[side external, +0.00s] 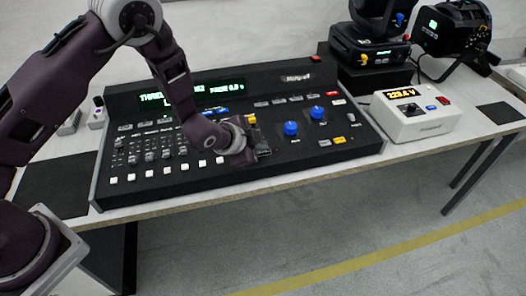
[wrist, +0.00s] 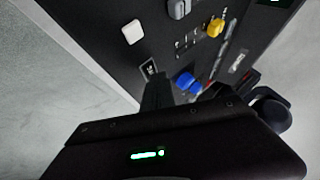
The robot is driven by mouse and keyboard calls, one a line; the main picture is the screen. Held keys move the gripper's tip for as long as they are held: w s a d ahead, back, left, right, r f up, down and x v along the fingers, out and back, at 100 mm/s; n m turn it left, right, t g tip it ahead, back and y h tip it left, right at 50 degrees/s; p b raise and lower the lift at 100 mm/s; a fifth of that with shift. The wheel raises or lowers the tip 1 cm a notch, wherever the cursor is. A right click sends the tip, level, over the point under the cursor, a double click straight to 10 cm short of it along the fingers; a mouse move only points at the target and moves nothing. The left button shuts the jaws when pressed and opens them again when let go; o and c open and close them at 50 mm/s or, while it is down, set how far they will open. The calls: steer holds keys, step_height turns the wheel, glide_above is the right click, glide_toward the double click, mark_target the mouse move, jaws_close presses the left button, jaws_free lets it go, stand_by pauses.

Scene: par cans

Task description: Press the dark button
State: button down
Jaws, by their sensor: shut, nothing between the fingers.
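The black lighting console (side external: 218,178) lies on the table, with its control face up. My gripper (side external: 262,151) is low over the middle front part of the console, right of the white buttons. Its fingers are shut and empty. In the wrist view the dark fingers (wrist: 157,92) are close to the panel, beside a small white-edged label (wrist: 149,68). I cannot make out the dark button apart from the black panel and my fingers; it may be hidden behind them. I cannot tell whether the fingertips touch the panel.
Two blue knobs (side external: 291,128) (side external: 317,113) stand right of my gripper, with an orange-yellow button (side external: 340,141) near the right front. White buttons (side external: 167,171) line the front left. A white meter box (side external: 417,118) and stage lights (side external: 447,35) stand to the right.

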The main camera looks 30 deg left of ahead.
mark_target(261, 153)
steer(key=shift+r, duration=0.5)
step_height(261, 153, up, 6)
stand_by(0.4)
